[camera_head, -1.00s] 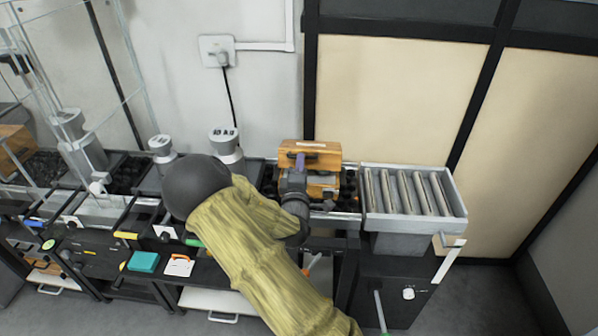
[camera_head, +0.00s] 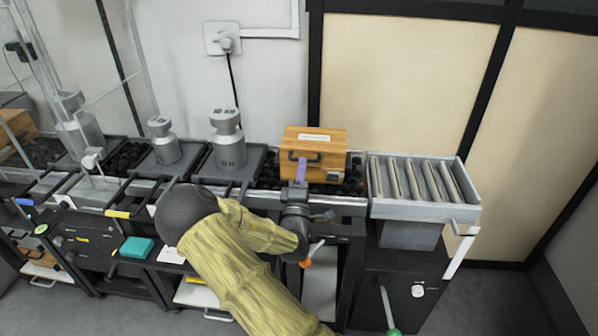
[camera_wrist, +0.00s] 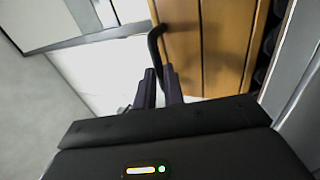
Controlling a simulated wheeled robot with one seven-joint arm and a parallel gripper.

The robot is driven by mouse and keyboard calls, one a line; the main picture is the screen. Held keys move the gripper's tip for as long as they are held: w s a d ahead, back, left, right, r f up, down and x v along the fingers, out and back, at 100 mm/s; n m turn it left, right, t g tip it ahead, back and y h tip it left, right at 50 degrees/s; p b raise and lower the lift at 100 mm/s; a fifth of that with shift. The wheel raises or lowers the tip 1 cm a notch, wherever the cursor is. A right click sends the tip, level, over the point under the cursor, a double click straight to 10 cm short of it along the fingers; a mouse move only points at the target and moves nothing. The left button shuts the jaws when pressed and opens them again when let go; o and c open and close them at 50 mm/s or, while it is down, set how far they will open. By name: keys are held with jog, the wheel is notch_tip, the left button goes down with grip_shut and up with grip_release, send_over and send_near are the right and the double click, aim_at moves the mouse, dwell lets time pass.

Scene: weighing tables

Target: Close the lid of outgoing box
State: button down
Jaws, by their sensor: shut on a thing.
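The outgoing box (camera_head: 333,147) is an orange-brown wooden box on the conveyor in the head view. Its lid looks down, with a white label on top and a dark handle (camera_head: 292,155) on the front. My gripper (camera_head: 301,170) is at the front of the box, its purple fingertips at the handle. In the wrist view, my gripper (camera_wrist: 159,84) is shut on the black handle (camera_wrist: 153,42), beside the wooden face of the box (camera_wrist: 215,45). The far side of the box is hidden.
A grey roller section (camera_head: 412,181) lies to the right of the box. A large steel weight (camera_head: 229,150) and a smaller one (camera_head: 165,147) stand on dark trays to the left. A teal block (camera_head: 137,247) lies on the front ledge.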

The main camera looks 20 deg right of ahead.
jog(key=shift+f, duration=0.45)
jog(key=c, duration=1.8)
grip_release()
jog(key=o, duration=0.3)
jog(key=shift+w+y, duration=0.2)
jog(key=shift+y, duration=0.1)
jog(key=shift+s+d+r, duration=0.1)
jog(key=shift+s+d, duration=0.05)
jog(key=shift+s, duration=0.05)
jog(key=shift+s+a+f, duration=0.2)
jog(key=shift+s+a, duration=0.1)
jog(key=shift+a, duration=0.1)
jog(key=v, duration=1.6)
jog(key=shift+f, duration=0.3)
jog(key=shift+s, duration=0.1)
